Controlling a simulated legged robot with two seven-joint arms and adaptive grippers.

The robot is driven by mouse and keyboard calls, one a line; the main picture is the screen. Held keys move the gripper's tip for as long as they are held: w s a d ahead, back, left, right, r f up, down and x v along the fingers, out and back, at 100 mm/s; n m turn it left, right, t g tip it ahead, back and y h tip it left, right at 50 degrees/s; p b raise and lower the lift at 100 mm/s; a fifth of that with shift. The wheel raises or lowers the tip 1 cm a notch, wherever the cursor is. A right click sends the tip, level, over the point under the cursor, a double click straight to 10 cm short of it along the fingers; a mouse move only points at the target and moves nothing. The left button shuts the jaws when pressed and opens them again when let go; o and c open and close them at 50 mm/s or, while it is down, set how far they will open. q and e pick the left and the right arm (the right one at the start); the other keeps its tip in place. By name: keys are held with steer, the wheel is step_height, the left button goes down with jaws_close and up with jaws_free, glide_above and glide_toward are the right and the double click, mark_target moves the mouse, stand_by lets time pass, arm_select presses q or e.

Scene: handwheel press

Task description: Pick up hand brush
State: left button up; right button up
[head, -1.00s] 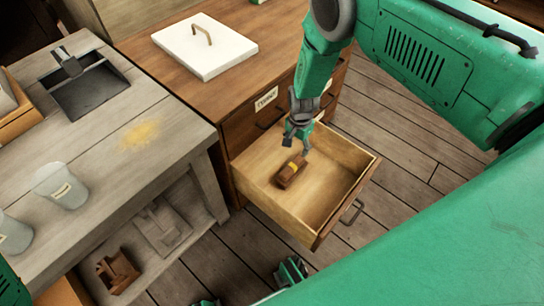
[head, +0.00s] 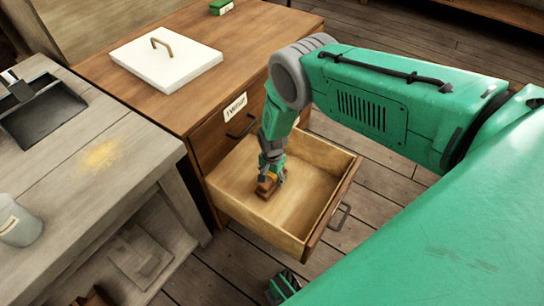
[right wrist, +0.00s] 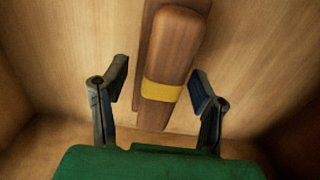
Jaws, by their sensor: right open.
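The hand brush (head: 267,187) is a small brown wooden piece with a yellow band, lying in the open drawer (head: 318,198). My right gripper (head: 271,176) is directly over it, reaching down into the drawer and partly covering it. In the right wrist view, the brush (right wrist: 170,60) lies lengthwise between the fingers of the open right gripper (right wrist: 160,85). There is a gap on the left side and a narrower gap on the right.
The drawer's walls surround my right gripper. The wooden cabinet (head: 245,50) carries a white lid-like panel with a handle (head: 168,60). At left, a grey workbench (head: 85,185) holds a dustpan (head: 40,115), a cup (head: 18,225) and yellow dust (head: 101,153).

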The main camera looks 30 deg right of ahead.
steer(key=shift+a+f, duration=0.1)
steer(key=shift+a, duration=0.05)
steer(key=shift+c, duration=0.3)
jaws_close()
step_height(320, 180, up, 9)
steer(key=p, duration=0.4)
steer(key=shift+r, duration=0.5)
